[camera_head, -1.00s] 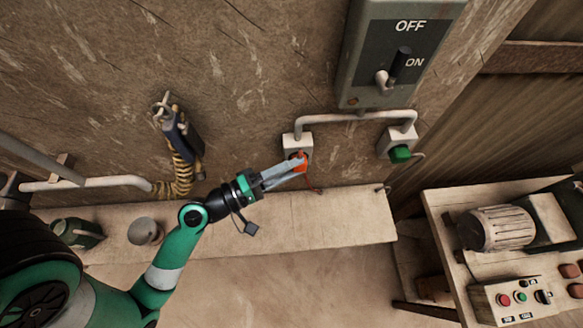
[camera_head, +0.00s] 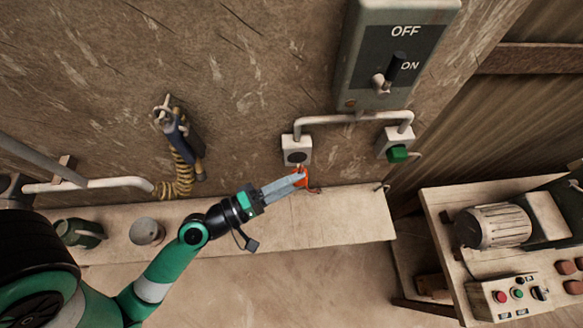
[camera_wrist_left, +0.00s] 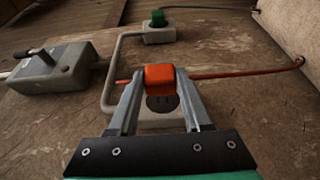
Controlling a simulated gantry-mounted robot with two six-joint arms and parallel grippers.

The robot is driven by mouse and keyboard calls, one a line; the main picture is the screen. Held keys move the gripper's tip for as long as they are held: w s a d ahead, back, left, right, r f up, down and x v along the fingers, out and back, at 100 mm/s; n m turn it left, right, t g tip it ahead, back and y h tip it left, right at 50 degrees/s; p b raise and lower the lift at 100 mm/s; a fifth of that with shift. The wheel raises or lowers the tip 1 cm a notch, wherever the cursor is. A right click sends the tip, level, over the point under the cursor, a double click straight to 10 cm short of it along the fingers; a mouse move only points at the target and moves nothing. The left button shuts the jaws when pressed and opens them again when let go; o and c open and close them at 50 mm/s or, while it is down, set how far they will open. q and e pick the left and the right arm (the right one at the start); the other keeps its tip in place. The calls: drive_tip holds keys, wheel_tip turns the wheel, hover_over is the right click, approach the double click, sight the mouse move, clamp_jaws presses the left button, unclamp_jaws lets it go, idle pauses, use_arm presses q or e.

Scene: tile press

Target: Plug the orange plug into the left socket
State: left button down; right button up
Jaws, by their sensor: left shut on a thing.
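The orange plug (camera_head: 301,179) is between the fingertips of my left gripper (camera_head: 296,181), which is shut on it. In the left wrist view the plug (camera_wrist_left: 159,77) sits between the two fingers, with its orange cord running off to the right. The left socket (camera_head: 296,150) is a white box on the wall with a dark face; nothing is in it. The plug is below the socket in the head view and apart from it. In the left wrist view the plug partly covers the socket (camera_wrist_left: 160,116). My right gripper is in neither view.
The right socket (camera_head: 389,143) holds a green plug (camera_head: 397,154). A grey switch box (camera_head: 372,75) with its lever hangs above. A wooden shelf (camera_head: 345,215) runs below, with a cup (camera_head: 147,231) and a green mug (camera_head: 79,233). A hanging tool (camera_head: 185,140) is at left.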

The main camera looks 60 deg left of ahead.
use_arm(q)
drive_tip(key=shift+s+d+p, duration=0.3)
drive_tip(key=shift+d, duration=0.25)
drive_tip(key=shift+s+d+p, duration=0.3)
drive_tip(key=shift+d, duration=0.25)
drive_tip(key=shift+w+f, duration=0.1)
drive_tip(key=w+f+n+y, duration=0.1)
drive_tip(key=w+f+y, duration=0.1)
drive_tip(key=w+f, duration=0.25)
drive_tip(key=r+p, duration=0.8)
drive_tip(key=p, duration=0.1)
drive_tip(key=r+p, duration=0.4)
drive_tip(key=r, duration=0.1)
drive_tip(key=shift+s+a+r, duration=0.1)
drive_tip(key=shift+s+a, duration=0.25)
